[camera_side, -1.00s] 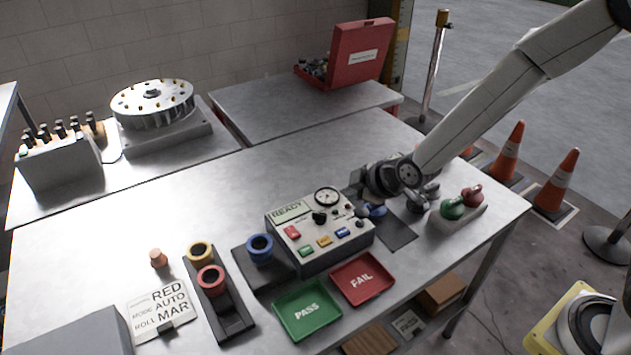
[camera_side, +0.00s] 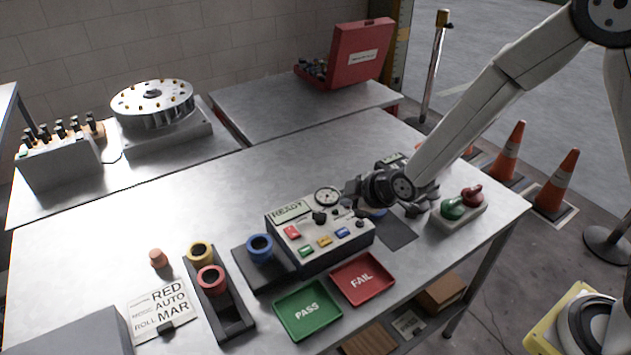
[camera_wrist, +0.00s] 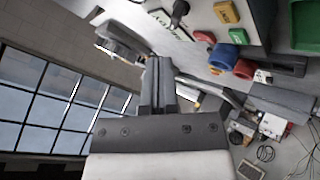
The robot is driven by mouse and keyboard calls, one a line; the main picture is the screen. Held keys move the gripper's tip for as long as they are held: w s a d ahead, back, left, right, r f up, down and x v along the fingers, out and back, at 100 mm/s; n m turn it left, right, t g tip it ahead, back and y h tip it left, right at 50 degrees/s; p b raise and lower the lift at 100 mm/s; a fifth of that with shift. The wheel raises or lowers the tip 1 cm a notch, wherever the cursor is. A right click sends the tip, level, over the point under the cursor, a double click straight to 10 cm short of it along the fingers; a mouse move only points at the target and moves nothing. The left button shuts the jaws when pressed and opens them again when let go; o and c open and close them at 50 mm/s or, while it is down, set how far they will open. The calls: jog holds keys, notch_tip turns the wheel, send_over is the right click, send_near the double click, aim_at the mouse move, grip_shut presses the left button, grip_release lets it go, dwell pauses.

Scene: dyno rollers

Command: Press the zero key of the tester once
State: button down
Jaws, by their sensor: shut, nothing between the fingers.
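The tester (camera_side: 287,251) is a grey box on the bench with a READY display (camera_side: 290,210), a round gauge, a black knob and red, green, yellow and blue keys. Key labels are too small to read, so I cannot tell which is the zero key. In the side view my gripper (camera_side: 352,190) is at the tester's back right corner, near the gauge, apart from the coloured keys. In the wrist view my gripper (camera_wrist: 158,62) is shut and empty. There the tester (camera_wrist: 203,14) shows at the top right, with red (camera_wrist: 205,37), green and yellow keys.
The green PASS tray (camera_side: 307,310) and red FAIL tray (camera_side: 362,279) lie in front of the tester. A blue ring (camera_side: 260,248) stands left of it. A block with green and red knobs (camera_side: 462,211) stands right. The bench behind the tester is clear.

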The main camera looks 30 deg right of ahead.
aim_at(346, 233)
jog(key=shift+f, duration=3.3)
jog(key=shift+f, duration=0.8)
dwell(0.5)
dwell(0.3)
jog(key=shift+r, duration=0.8)
jog(key=shift+r, duration=0.15)
jog(key=shift+r, duration=2.35)
jog(key=shift+s, duration=0.1)
